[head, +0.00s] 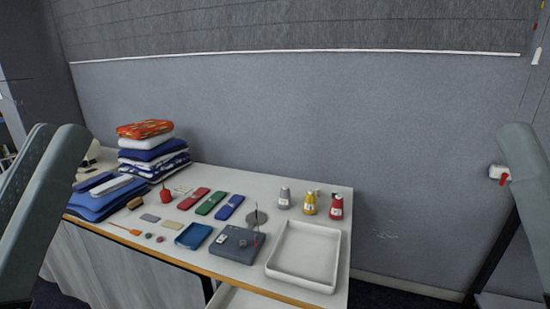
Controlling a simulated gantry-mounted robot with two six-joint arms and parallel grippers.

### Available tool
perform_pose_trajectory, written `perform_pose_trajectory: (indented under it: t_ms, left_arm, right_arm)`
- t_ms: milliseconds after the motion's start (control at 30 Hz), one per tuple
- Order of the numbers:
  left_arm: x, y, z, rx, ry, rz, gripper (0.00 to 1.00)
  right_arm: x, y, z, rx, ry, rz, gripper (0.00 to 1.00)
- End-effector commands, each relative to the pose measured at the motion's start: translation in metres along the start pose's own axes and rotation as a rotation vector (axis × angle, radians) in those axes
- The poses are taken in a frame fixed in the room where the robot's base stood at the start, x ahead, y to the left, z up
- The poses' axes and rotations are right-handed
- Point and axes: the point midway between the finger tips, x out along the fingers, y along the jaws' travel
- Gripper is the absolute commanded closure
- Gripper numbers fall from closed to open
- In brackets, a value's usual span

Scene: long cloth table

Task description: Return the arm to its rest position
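My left arm (45,205) stands at the left edge of the head view, where two grey links rise side by side. My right arm (528,190) shows as a grey link at the right edge. Both arms are apart from the things on the table, at the sides of the picture. I make out no fingers of either gripper, so I cannot see whether anything is held.
A grey wall (300,110) stands behind.

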Motion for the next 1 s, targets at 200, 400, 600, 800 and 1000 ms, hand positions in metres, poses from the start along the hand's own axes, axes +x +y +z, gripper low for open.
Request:
perform_pose_trajectory:
  t_ms: [200,400,600,800,1000]
  left_arm:
    - [0.04,-0.027,-0.059,0.239,0.018,-0.146,0.73]
    - [0.101,-0.023,-0.115,0.237,0.016,-0.146,0.73]
    - [0.175,-0.018,-0.184,0.236,0.016,-0.146,0.73]
    - [0.242,-0.013,-0.246,0.235,0.015,-0.146,0.73]
    - [0.271,-0.011,-0.274,0.235,0.014,-0.146,0.73]
  right_arm:
    - [0.047,0.0,-0.044,0.0,0.001,0.0,0.5]
    - [0.109,0.0,-0.101,0.0,0.0,0.0,0.5]
    - [0.183,0.001,-0.169,0.0,0.0,0.0,0.5]
    - [0.251,0.001,-0.231,0.0,0.0,0.0,0.5]
    - [0.28,0.001,-0.258,0.0,0.0,0.0,0.5]
